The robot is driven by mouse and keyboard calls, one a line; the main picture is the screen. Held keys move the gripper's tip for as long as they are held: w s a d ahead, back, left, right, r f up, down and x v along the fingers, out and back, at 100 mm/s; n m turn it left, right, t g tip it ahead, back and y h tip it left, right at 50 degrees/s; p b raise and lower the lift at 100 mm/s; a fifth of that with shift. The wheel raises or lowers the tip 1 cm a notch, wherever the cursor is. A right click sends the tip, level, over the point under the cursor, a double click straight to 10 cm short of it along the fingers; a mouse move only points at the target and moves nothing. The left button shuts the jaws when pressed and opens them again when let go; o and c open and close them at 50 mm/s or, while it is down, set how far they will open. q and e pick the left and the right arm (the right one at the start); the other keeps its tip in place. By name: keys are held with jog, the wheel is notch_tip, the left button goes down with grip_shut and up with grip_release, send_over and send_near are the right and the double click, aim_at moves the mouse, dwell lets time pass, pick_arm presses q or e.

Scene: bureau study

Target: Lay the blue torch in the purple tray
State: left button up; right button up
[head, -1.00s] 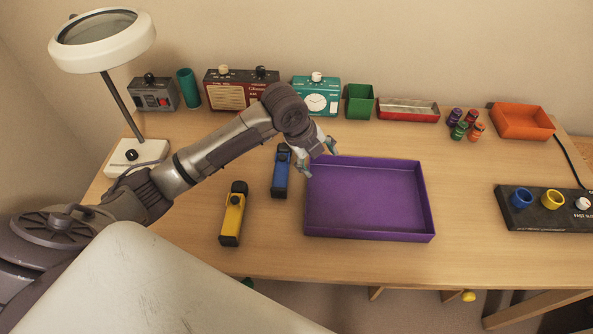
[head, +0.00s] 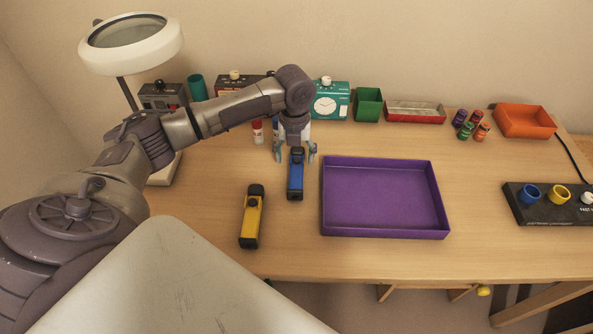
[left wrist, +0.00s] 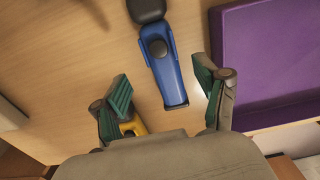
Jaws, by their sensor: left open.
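The blue torch (head: 296,180) lies on the desk just left of the purple tray (head: 385,232). It has a black head and a black knob, and it also shows in the left wrist view (left wrist: 165,75). The purple tray is empty, and its edge shows at the right of the left wrist view (left wrist: 235,95). My left gripper (head: 296,156) is open above the far end of the blue torch. In the left wrist view the torch lies beyond the two parted fingers (left wrist: 168,100), not held. My right gripper is not in view.
A yellow torch (head: 251,218) lies left of the blue one. An orange tray (head: 525,122) and a dark panel (head: 550,208) are at the right.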

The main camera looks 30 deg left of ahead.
aim_at(296, 166)
pick_arm(q)
jog(key=f, duration=0.4)
jog(key=shift+d+f, duration=0.2)
jog(key=shift+f, duration=0.35)
jog(key=shift+w, duration=0.1)
grip_shut()
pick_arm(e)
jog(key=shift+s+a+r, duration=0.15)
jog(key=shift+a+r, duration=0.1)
pick_arm(q)
jog(key=shift+r, duration=0.1)
